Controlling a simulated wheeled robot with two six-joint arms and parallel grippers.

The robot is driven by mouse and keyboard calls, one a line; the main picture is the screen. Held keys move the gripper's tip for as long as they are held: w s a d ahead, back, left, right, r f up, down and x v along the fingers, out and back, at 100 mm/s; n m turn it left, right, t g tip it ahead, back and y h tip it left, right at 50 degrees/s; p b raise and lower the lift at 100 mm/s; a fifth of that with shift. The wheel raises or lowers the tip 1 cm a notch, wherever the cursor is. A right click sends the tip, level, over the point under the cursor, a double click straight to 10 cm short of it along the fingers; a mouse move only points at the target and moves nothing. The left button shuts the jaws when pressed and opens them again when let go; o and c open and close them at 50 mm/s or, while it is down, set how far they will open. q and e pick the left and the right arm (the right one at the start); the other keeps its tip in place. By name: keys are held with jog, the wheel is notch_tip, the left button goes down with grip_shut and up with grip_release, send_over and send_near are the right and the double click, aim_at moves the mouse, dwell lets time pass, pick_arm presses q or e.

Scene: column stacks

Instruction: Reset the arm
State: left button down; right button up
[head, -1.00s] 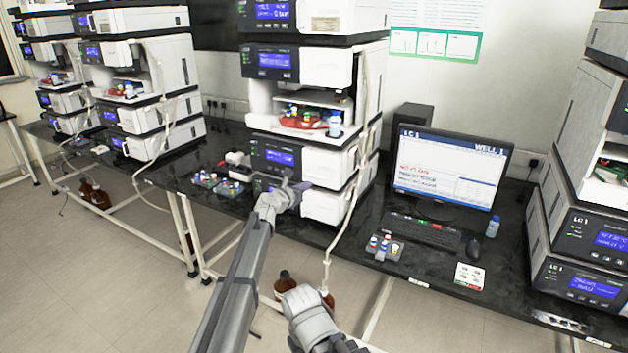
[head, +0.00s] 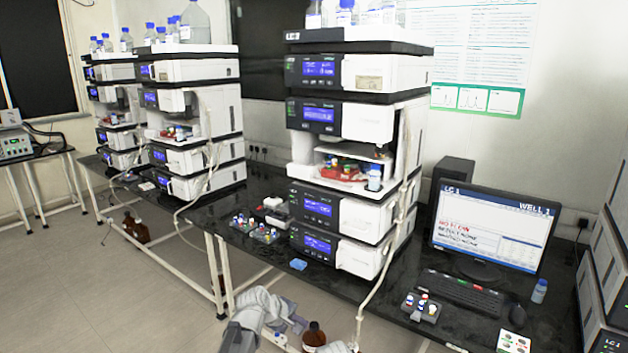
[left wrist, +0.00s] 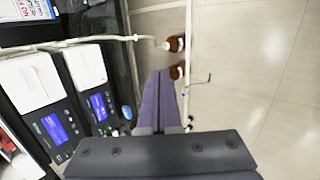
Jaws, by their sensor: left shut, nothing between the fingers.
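My left arm comes in at the bottom of the head view, and its gripper (head: 297,324) hangs low, in front of the bench's front edge. In the left wrist view its two fingers (left wrist: 160,98) lie together with nothing between them. They point past the bench edge, over the floor beside brown bottles. A piece of my own arm also shows at the bottom edge of the head view. My right gripper is not in view.
The black bench (head: 330,282) carries a central instrument stack (head: 362,220), a vial rack (head: 255,229), a blue item (head: 298,264), a monitor (head: 494,232), a keyboard (head: 460,292) and a small vial tray (head: 421,307). A brown bottle (head: 314,336) stands below.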

pick_arm(q)
jog(key=s+a+f+m+g+y, duration=0.3)
jog(key=s+a+m, duration=0.35)
jog(key=s, duration=0.35)
jog(key=s+a+f+m+g+y, duration=0.25)
jog(key=s+a+m, duration=0.35)
jog(key=s, duration=0.5)
jog(key=s+d+m+y, duration=0.1)
jog(key=s+d, duration=0.3)
jog(key=d, duration=0.5)
jog(key=shift+s+d+r+m, duration=0.25)
jog(key=shift+s+d+m, duration=0.15)
jog(key=shift+m, duration=0.15)
jog(key=shift+g, duration=0.25)
